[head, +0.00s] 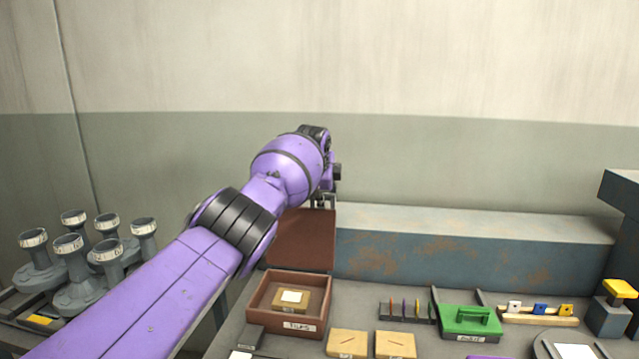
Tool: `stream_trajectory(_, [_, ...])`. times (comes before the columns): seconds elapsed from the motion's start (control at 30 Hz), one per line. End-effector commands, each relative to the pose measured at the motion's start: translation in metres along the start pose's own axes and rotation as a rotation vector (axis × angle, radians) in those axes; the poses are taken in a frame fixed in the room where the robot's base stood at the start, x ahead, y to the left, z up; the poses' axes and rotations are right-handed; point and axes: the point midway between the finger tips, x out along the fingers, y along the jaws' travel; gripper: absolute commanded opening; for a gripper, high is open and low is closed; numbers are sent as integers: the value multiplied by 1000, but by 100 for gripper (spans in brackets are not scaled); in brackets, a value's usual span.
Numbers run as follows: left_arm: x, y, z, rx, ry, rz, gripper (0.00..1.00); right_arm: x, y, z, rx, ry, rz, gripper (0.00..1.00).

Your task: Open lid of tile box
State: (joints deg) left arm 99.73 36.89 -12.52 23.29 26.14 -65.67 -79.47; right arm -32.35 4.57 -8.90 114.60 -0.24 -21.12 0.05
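The reddish-brown tile box (321,318) stands on the bench at the lower middle, with a white label on its front. Its lid (303,243) stands up, nearly upright, at the back of the box, so the inside shows. My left arm reaches in from the lower left. My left gripper (325,200) is at the top edge of the lid, near its right corner. The wrist covers much of the gripper, so I cannot tell whether the fingers grip the lid. My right gripper is out of view.
Two tan tiles (347,344) lie right of the box. A rack of thin pieces (404,310), a green handled block (469,321) and a yellow-topped post (619,290) stand further right. A long grey ledge (470,250) runs behind. Grey pedestals (75,290) stand left.

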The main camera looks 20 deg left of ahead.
Motion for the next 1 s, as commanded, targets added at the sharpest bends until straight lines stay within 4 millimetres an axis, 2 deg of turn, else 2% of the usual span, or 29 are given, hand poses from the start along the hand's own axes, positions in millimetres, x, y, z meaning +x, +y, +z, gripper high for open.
stream_trajectory(0.23, [-20, 1, 1, 2, -2, -3, 30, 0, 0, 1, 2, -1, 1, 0])
stream_trajectory(0.7, [-103, -1, 2, -1, -2, -7, 30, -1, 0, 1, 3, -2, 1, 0])
stream_trajectory(0.83, [-114, -1, 2, -1, -2, -5, 30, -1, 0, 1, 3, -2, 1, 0])
stream_trajectory(1.0, [-118, 0, 2, -2, -2, -5, 30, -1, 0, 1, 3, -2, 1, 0])
